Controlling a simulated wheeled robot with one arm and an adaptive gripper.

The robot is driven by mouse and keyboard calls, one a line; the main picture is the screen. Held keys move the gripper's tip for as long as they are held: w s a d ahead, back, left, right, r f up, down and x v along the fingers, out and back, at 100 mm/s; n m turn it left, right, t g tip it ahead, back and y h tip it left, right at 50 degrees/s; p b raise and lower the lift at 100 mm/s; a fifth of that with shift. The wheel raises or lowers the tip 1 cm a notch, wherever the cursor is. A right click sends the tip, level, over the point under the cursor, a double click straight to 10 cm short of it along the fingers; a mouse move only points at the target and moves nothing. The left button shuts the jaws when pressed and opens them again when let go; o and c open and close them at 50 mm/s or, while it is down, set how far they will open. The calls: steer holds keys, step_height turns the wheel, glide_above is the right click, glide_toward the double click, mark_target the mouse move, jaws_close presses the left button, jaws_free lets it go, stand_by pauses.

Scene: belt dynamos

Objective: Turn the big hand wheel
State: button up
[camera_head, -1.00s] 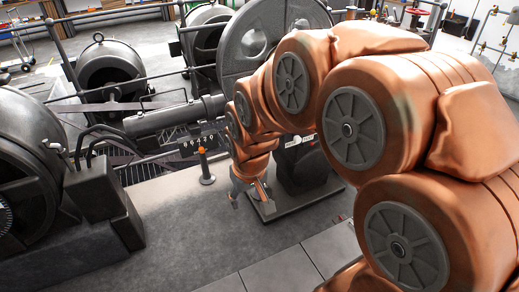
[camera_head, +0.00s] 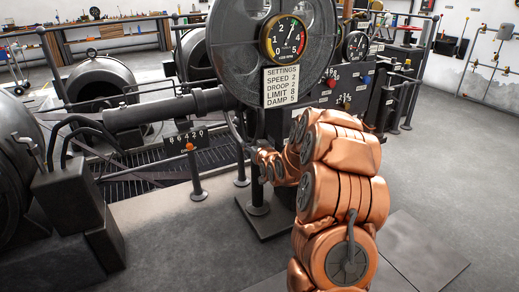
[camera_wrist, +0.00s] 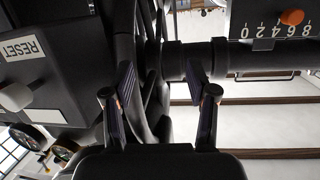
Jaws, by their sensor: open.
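My gripper (camera_wrist: 160,112) is open in the wrist view, one finger on each side of the frame's middle. A dark curved rim (camera_wrist: 137,95), which looks like part of the big hand wheel, passes between the fingers; I cannot tell whether either finger touches it. In the head view a thin dark curved rim (camera_head: 234,130) shows edge-on just left of my arm's end, below the gauge. The fingers themselves are not clear in the head view. Most of the wheel is hidden or lost against the dark machine.
A numbered scale (camera_head: 185,138) with an orange marker is left. In the wrist view a RESET box (camera_wrist: 35,75) is beside the fingers. Open floor (camera_head: 190,240) lies in front.

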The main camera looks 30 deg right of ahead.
mark_target(258, 138)
steer(key=shift+w+d+f+m+t+h+b, duration=0.2)
steer(key=shift+w+d+f+t+b, duration=0.25)
steer(key=shift+w+d, duration=0.8)
steer(key=shift+w+d+f+m+t+h+b, duration=0.15)
steer(key=shift+w+d+f+b, duration=0.45)
steer(key=shift+w+d, duration=0.6)
steer(key=shift+w+d+f+m+t+h+b, duration=0.1)
steer(key=shift+w+d+f+t+h+b, duration=0.3)
steer(key=shift+w+d, duration=0.85)
steer(key=shift+w+a, duration=0.3)
steer(key=shift+c, duration=0.5)
jaws_close()
